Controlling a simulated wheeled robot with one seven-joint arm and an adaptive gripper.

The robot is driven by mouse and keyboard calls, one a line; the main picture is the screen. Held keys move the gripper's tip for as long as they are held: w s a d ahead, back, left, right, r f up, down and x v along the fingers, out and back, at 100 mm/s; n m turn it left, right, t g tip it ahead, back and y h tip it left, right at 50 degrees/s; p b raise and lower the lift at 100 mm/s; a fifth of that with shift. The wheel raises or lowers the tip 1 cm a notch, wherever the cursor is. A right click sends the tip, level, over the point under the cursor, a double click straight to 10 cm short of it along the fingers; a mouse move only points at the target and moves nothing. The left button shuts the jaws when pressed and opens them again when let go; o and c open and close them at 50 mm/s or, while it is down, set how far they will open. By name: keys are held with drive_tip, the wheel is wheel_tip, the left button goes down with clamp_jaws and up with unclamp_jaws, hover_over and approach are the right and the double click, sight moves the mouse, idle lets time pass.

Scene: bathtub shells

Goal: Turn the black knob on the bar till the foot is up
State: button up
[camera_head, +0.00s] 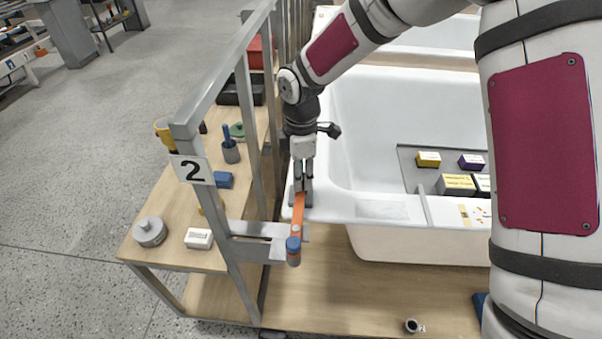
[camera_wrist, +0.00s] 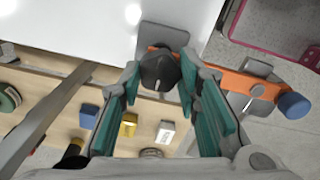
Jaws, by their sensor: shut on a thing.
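My gripper (camera_head: 302,176) points down over the near-left corner of the white tub's rim and is shut on the black knob (camera_wrist: 158,70). The knob sits between the teal finger pads in the wrist view; the fingers hide it in the head view. The orange bar (camera_head: 298,212) runs from under my gripper to a blue end grip (camera_head: 293,252); it also shows in the wrist view (camera_wrist: 250,85). A grey foot plate (camera_wrist: 165,34) shows past the knob, against the white tub (camera_head: 350,207). I cannot tell whether the foot touches the rim.
A grey metal frame (camera_head: 222,85) with a "2" sign (camera_head: 192,170) stands left of my gripper. Behind it, a wooden bench (camera_head: 170,258) holds a round grey pot (camera_head: 149,232), a white box (camera_head: 199,239) and a blue block (camera_head: 223,180). Small boxes lie inside the tub.

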idle(0.4)
drive_tip(key=o, duration=1.1)
drive_tip(key=shift+o, duration=0.2)
wheel_tip(320, 180, up, 12)
